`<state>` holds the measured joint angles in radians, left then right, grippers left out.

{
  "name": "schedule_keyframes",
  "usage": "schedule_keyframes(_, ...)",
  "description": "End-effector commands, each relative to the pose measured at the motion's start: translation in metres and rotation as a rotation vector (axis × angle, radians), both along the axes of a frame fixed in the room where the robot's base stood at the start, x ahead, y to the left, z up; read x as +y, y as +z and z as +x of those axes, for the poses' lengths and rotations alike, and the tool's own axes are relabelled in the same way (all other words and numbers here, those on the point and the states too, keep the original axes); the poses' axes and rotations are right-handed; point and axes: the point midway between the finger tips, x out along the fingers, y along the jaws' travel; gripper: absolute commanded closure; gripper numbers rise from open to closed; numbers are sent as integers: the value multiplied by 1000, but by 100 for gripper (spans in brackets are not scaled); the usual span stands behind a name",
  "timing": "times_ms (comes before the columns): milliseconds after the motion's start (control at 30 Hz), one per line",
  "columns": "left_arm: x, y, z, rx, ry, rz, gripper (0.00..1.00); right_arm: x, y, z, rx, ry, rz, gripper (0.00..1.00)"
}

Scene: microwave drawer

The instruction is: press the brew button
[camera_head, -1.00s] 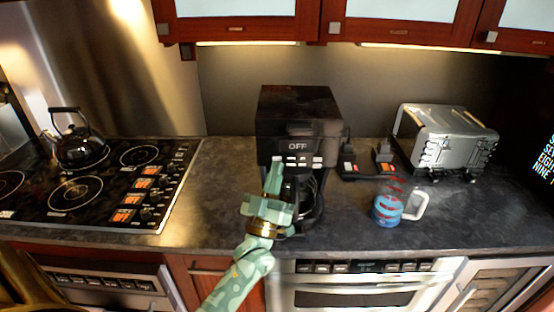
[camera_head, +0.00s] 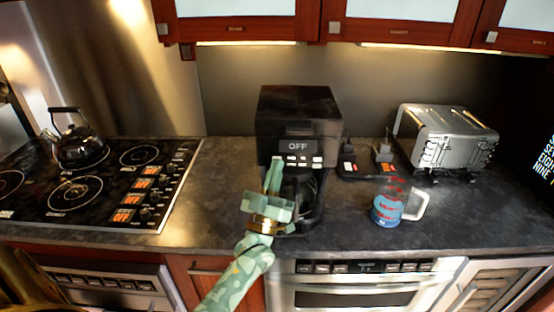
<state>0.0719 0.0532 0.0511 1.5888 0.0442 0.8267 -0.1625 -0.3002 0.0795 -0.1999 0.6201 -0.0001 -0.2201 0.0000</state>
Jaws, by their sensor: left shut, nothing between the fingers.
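The black coffee maker (camera_head: 299,112) stands on the counter in the middle of the head view. Its display reads OFF. A row of small light buttons (camera_head: 303,161) runs below the display. My left gripper (camera_head: 274,165) is shut and empty, its fingertips at the left end of the button row. It hides the leftmost part of that row, and I cannot tell if it touches the panel. The dark carafe (camera_head: 309,199) sits low in the machine, partly behind my left gripper. My right gripper is not in view.
A mug (camera_head: 389,206) with blue and red markings stands right of the coffee maker. A silver toaster (camera_head: 446,138) stands farther right. A black kettle (camera_head: 80,146) is on the stove (camera_head: 110,190) at left. Wooden cabinets (camera_head: 245,22) hang above. The counter left of the machine is clear.

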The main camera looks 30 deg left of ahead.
Motion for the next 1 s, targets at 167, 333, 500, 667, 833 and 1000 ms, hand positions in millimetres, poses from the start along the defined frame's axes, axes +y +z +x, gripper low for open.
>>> schedule_keyframes(167,1,0,2,0,0,0,100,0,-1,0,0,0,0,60)
schedule_keyframes(333,2,0,4,1,0,0,100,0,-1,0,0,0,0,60)
schedule_keyframes(500,3,0,5,1,0,0,100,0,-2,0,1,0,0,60)
schedule_keyframes(667,3,0,4,0,0,0,100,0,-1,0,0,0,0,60)
schedule_keyframes(833,-1,1,-1,0,0,0,100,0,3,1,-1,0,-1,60)
schedule_keyframes(1000,-5,1,-7,0,-1,1,100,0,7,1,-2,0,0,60)
